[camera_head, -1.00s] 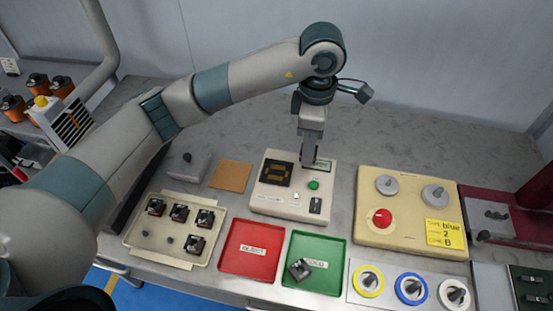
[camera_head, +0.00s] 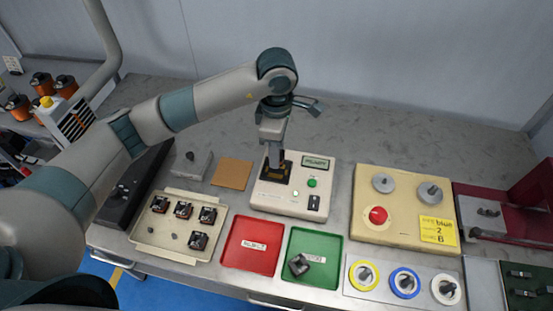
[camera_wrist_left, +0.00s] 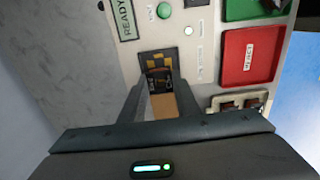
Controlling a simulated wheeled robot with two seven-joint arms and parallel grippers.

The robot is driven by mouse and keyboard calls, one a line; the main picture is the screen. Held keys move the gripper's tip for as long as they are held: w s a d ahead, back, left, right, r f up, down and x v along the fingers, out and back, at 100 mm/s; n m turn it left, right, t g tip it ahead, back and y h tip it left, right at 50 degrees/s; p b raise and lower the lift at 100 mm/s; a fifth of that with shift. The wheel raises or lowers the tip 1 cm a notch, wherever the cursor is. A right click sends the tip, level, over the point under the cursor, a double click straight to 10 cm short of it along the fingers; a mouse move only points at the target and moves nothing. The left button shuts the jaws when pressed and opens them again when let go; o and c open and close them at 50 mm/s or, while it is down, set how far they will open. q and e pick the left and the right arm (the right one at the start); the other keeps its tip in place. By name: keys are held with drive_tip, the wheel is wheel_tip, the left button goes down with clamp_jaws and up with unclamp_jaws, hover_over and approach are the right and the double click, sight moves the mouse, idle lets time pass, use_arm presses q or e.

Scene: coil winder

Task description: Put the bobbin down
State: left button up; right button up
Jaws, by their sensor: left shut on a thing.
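My left gripper (camera_head: 273,165) points down over the black nest of the cream tester box (camera_head: 258,198). In the left wrist view my gripper (camera_wrist_left: 160,88) is shut on the bobbin (camera_wrist_left: 158,74), a small dark piece with a brownish top. The bobbin is right at the black nest with yellow pads (camera_wrist_left: 152,60). I cannot tell whether it rests on the nest or hangs just above it. In the head view the fingers mostly hide the bobbin. My right gripper is not in view.
The tester has a READY display (camera_wrist_left: 126,18) and a green button (camera_head: 312,183). In front lie a red tray (camera_head: 232,262) and a green tray (camera_head: 328,276) holding one part. A cream tray (camera_head: 150,240) with several bobbins is left; a beige box (camera_head: 395,235) with a red button is right.

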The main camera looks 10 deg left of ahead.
sight(276, 171)
use_arm(q)
wheel_tip(276, 171, down, 3)
drive_tip(key=shift+r+p, duration=0.2)
drive_tip(key=shift+p, duration=0.55)
drive_tip(key=shift+f, duration=0.6)
drive_tip(key=shift+f, duration=0.15)
drive_tip(key=o, duration=1)
drive_tip(key=shift+o, duration=0.2)
drive_tip(key=shift+r, duration=0.25)
